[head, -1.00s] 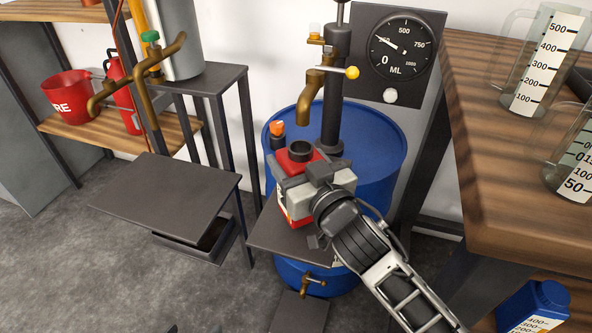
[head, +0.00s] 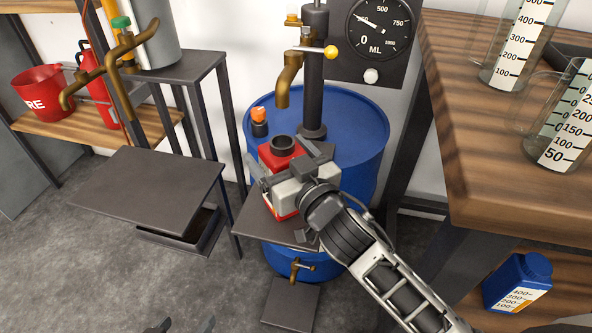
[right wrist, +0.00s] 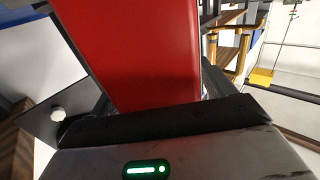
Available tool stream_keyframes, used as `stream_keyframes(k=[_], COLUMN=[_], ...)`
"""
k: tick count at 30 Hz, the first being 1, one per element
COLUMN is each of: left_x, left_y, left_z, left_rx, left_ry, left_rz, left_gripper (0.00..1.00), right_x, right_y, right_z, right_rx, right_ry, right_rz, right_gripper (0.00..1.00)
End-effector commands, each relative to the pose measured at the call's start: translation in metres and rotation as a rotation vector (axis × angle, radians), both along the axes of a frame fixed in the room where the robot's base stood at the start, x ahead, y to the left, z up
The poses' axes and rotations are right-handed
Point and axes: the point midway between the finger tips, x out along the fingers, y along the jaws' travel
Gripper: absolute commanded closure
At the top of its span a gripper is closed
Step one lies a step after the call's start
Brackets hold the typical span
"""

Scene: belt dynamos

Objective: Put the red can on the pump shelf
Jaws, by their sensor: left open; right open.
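The red can (head: 273,156), with a round black opening on top, stands upright on the dark pump shelf (head: 246,221) in front of the blue drum. The brass spout (head: 288,80) is above and behind it. My right gripper (head: 288,172) is open around the can's upper part, its body hiding much of the can's right side. In the right wrist view the can's red face (right wrist: 150,55) fills the middle, close to the dark finger bar. Whether the fingers touch it I cannot tell. My left gripper (head: 184,327) shows only as dark open tips at the bottom edge.
A blue drum (head: 350,130) stands behind the shelf, with a gauge (head: 380,30) above. An empty dark stand (head: 150,185) is left, near a red bucket (head: 48,95). A wooden table (head: 470,120) with measuring jugs (head: 515,50) is right.

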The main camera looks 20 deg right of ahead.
Motion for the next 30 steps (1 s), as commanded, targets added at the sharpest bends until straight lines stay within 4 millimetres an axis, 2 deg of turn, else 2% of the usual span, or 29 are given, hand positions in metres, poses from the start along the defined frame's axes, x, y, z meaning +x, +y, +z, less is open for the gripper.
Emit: stream_keyframes(k=[9, 15, 21, 30], left_x=[-0.001, -0.001, -0.001, -0.001], left_y=[0.001, 0.001, 0.001, 0.001], left_z=[-0.001, -0.002, -0.002, -0.003], left_rx=[0.006, 0.005, 0.003, 0.002], left_ry=[0.010, 0.011, 0.012, 0.013], left_rz=[0.001, 0.003, 0.005, 0.004], left_gripper=[0.32, 0.32, 0.32, 0.32], right_x=[-0.064, -0.096, -0.110, -0.111], right_y=[-0.012, -0.019, -0.022, -0.022], right_z=[-0.002, -0.002, -0.001, 0.000], right_rx=[0.002, 0.002, 0.000, 0.000], right_ry=[0.007, 0.005, 0.001, 0.001], right_rz=[-0.001, -0.002, -0.002, -0.002], right_gripper=[0.18, 0.18, 0.18, 0.18])
